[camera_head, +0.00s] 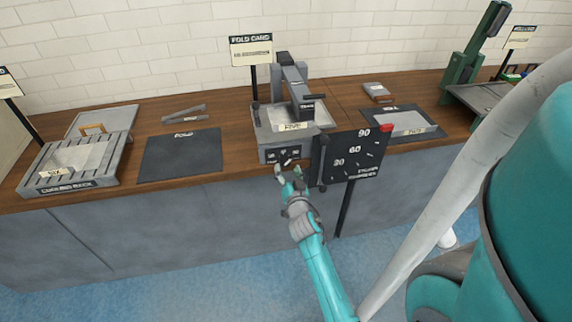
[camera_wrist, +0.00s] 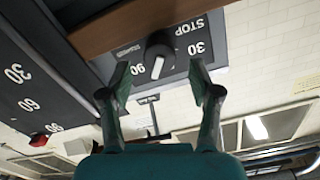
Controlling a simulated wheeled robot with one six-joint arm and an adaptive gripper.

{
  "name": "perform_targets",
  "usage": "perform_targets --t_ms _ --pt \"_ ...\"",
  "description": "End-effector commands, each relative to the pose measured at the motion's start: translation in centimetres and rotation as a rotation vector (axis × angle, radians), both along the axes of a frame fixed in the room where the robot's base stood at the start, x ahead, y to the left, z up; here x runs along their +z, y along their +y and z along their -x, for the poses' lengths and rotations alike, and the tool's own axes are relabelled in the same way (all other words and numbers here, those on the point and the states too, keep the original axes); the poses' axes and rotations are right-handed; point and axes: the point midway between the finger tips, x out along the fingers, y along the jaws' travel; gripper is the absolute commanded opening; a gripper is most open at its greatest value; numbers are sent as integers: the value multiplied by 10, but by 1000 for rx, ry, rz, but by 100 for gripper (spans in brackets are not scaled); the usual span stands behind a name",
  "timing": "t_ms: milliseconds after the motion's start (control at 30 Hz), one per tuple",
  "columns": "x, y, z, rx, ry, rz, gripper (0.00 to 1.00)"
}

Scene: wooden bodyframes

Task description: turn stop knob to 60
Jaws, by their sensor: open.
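The stop knob (camera_wrist: 158,50) is a dark round dial with a pale pointer bar, on a dark panel (camera_wrist: 178,62) marked STOP, 30 and 90 in the upside-down wrist view. The bar slants toward the picture's bottom; I cannot tell exactly which value it marks. No 60 is readable on this panel. My gripper (camera_wrist: 160,78) is open, its fingers apart on either side of the knob, with no clear contact. In the head view my gripper (camera_head: 288,173) is just in front of the press's front panel (camera_head: 284,155), where the knob is too small to make out.
A black scale board (camera_head: 350,165) marked 90, 60 and 30 stands right of the panel, with a red block (camera_head: 386,128) near 90. The press (camera_head: 262,128) sits on the wooden bench (camera_head: 228,120). A dark mat (camera_head: 180,153) and cooling rack (camera_head: 105,160) lie left.

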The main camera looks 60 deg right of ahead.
Motion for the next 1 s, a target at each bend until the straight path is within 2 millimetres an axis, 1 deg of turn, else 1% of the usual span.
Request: perform_targets --t_ms 33,100,300,633,667,700,767,800,900,1000 --pt "1 -6 -5 0 0 1 63" --pt "1 -13 -11 0 -1 1 63" --pt "0 -24 -20 0 2 1 63" --pt "0 -26 -22 0 2 1 63" --pt "0 -26 -22 0 2 1 60" --pt "0 -26 -22 0 2 1 50" --pt "0 -26 -22 0 2 1 35" --pt "0 -26 -22 0 2 1 25" --pt "0 -26 -22 0 2 1 3" --pt "0 -26 -22 0 2 1 3"
